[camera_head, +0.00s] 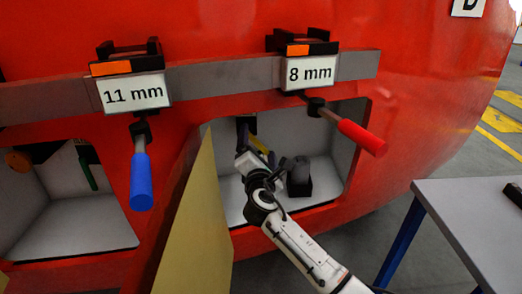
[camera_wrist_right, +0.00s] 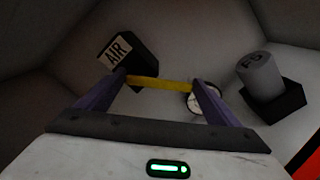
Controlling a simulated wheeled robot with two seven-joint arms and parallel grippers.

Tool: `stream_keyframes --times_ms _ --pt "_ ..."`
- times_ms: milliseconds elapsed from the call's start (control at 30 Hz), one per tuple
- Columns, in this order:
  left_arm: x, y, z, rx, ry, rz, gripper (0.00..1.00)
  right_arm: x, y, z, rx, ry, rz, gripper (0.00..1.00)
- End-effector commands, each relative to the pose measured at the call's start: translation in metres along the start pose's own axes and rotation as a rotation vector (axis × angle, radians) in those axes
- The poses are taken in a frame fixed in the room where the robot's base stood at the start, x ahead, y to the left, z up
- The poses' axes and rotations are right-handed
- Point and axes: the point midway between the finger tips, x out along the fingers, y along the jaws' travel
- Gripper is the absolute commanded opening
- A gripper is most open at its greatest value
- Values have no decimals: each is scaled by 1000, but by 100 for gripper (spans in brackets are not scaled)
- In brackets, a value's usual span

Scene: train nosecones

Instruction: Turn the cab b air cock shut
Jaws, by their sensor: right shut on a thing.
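The air cock's yellow lever (camera_head: 259,144) is inside the open compartment on the right in the head view. In the right wrist view the yellow lever (camera_wrist_right: 160,83) lies crosswise, beside a black block with a white AIR label (camera_wrist_right: 115,52). My right gripper (camera_head: 258,147) reaches into the compartment. In the wrist view its purple fingers (camera_wrist_right: 160,88) stand at the two ends of the lever, shut on it. The lever's joint with the block is partly hidden by a finger. My left gripper is not in view.
A grey cylinder on a black base (camera_wrist_right: 260,75) stands right of the lever; a round white gauge-like disc (camera_wrist_right: 195,102) is behind. A tan door (camera_head: 198,225) stands open at left. Blue (camera_head: 141,180) and red (camera_head: 362,137) handles hang above. A grey table (camera_head: 475,220) is at right.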

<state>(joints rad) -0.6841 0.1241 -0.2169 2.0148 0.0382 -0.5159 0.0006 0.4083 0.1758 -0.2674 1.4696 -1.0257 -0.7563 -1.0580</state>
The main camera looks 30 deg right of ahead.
Motion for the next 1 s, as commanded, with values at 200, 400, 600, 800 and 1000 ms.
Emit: stream_keyframes --times_ms 200,400,600,800,1000 --pt "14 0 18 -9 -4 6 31 0 -4 -12 213 0 -1 46" --pt "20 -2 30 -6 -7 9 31 0 -2 -19 391 0 0 46" --pt "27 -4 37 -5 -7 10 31 0 0 -25 537 0 0 46" --pt "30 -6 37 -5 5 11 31 0 2 -28 637 0 -1 46" --pt "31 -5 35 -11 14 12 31 0 4 -30 690 0 -1 46"
